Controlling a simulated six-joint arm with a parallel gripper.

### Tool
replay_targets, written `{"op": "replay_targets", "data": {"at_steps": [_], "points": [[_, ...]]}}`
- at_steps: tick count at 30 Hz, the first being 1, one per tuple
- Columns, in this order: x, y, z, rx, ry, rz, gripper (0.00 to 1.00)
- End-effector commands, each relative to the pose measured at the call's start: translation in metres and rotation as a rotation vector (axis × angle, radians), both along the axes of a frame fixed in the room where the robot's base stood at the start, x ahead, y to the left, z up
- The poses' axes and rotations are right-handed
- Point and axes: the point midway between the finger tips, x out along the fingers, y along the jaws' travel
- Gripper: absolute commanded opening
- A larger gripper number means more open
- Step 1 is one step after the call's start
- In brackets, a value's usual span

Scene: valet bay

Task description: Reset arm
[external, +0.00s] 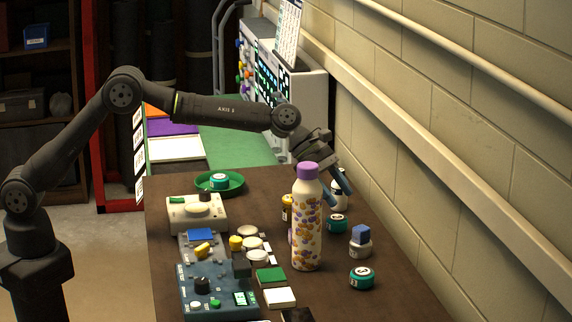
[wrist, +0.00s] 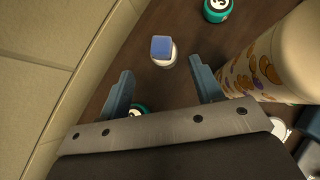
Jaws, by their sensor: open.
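My gripper (external: 338,180) is at the end of my outstretched arm, above the far part of the brown table, behind a tall patterned bottle (external: 306,230) with a purple cap. In the wrist view my gripper (wrist: 165,88) has its two blue fingers spread apart with nothing held between them. A white jar with a blue cube on top (wrist: 163,52) shows beyond the fingertips; this jar is also in the external view (external: 360,242). The bottle (wrist: 270,65) is close to the right finger in the wrist view; I cannot tell if they touch.
Control boxes (external: 215,290) and a green dish (external: 219,183) with a teal jar are on the left. A block wall (external: 480,150) runs along the right. Bare tabletop (external: 400,295) shows at the front right.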

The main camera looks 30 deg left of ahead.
Motion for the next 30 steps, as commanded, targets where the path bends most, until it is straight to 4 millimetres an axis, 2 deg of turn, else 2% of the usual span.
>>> {"op": "replay_targets", "data": {"at_steps": [8,24,30], "points": [[0.0004,0.0097,0.0088,0.000,0.000,0.000,0.60],[0.0003,0.0091,0.0085,0.001,0.001,-0.001,0.60],[-0.0002,0.0008,-0.0002,0.001,0.001,-0.001,0.60]]}}
